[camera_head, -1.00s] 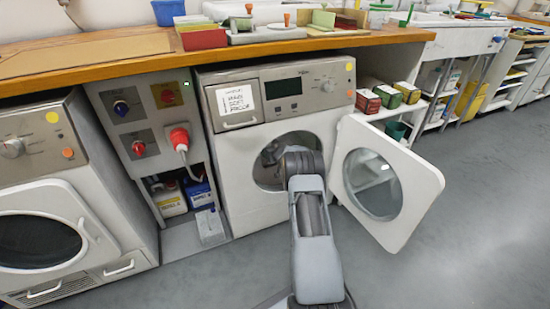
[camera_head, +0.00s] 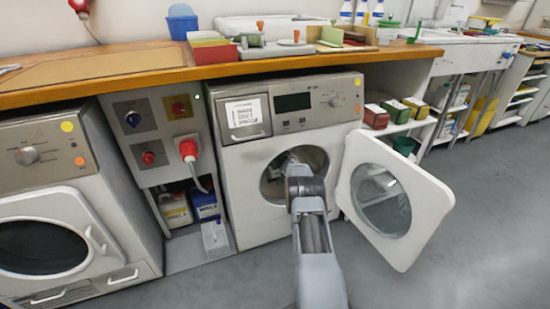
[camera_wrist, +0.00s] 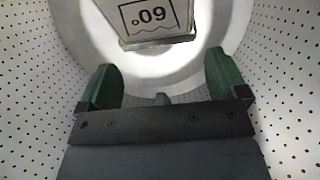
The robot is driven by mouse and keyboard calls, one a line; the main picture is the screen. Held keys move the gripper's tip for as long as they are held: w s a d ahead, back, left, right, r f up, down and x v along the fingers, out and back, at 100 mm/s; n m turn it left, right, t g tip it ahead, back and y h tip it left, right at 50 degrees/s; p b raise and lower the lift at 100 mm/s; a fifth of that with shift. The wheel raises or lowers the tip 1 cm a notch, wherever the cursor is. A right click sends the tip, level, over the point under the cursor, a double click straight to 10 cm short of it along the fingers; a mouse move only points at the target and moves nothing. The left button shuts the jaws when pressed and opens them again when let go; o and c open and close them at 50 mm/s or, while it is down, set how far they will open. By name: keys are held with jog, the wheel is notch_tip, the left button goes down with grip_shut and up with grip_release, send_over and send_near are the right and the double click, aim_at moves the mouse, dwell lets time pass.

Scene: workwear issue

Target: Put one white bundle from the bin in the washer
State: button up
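The washer (camera_head: 237,190) stands in the middle of the head view with its round door (camera_head: 381,197) swung open to the right. My arm reaches into its opening, so my gripper is hidden there. In the wrist view my gripper (camera_wrist: 161,64) is inside the perforated drum (camera_wrist: 42,95). Its two green fingers stand wide apart with nothing between them. A white block-like thing (camera_wrist: 152,17) with an upside-down 60° wash-tub mark is beyond the fingertips at the top, partly cut off. It looks like a white bundle. The bin is not in view.
A second machine (camera_head: 70,185) stands at the left with its door shut. Between them are a switch panel with a red plug (camera_head: 188,150) and bottles below. The wooden counter (camera_head: 120,72) runs above. Small boxes (camera_head: 396,112) sit on a shelf behind the open door. Floor at right is clear.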

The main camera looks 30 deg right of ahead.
jog(key=shift+o, duration=0.7)
jog(key=shift+f, duration=0.1)
jog(key=shift+s+r, duration=0.25)
jog(key=shift+s, duration=0.2)
jog(key=p+v, duration=0.5)
jog(key=v, duration=0.8)
jog(key=shift+a+f, duration=0.1)
jog(key=shift+f, duration=0.05)
